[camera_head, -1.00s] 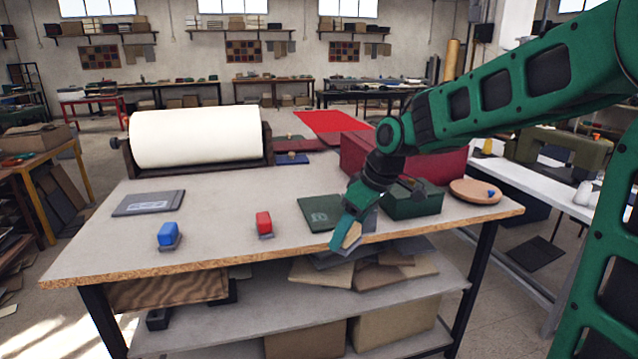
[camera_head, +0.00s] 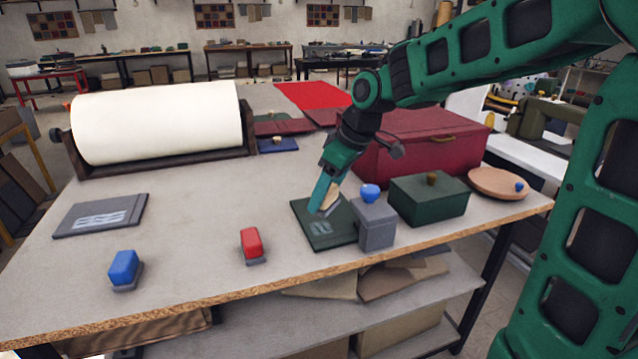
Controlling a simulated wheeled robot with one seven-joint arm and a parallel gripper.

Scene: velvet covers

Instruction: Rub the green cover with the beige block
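My gripper (camera_head: 326,198) reaches down over the cover's upper right part, fingers tilted. It is shut on the beige block (camera_head: 332,201), which shows beside the teal finger and is partly hidden by it. The block's lower end is at or just above the cover; I cannot tell whether they touch.
A grey block with a blue knob (camera_head: 376,224) stands close right of the cover, then a dark green box (camera_head: 428,201). A dark red chest (camera_head: 420,150) stands behind. A red-topped block (camera_head: 252,244), a blue-topped block (camera_head: 124,268) and a grey cover (camera_head: 98,215) lie left.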

